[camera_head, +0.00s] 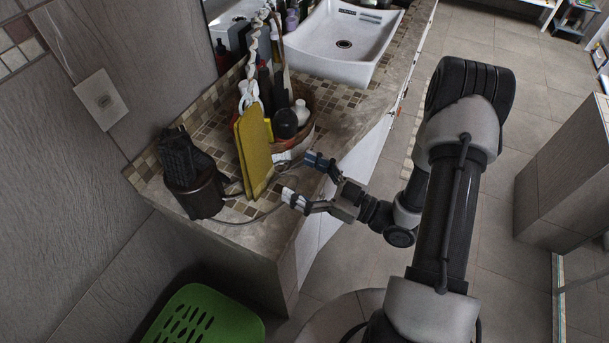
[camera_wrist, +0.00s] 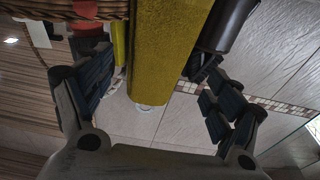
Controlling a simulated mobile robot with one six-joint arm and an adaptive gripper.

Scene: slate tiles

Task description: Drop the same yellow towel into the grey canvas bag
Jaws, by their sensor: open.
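The yellow towel (camera_head: 254,150) hangs tall and narrow at the near end of the counter, with a white loop at its top. My gripper (camera_head: 301,181) is to the right of the towel with its fingers apart, pointing at it. In the wrist view the towel (camera_wrist: 160,55) shows between the two spread fingers of my gripper (camera_wrist: 153,90), with clear space on both sides. Nothing is held. I cannot make out a grey canvas bag in either view.
A green perforated basket (camera_head: 205,318) is below the counter. The tiled floor (camera_head: 480,210) at right is largely open.

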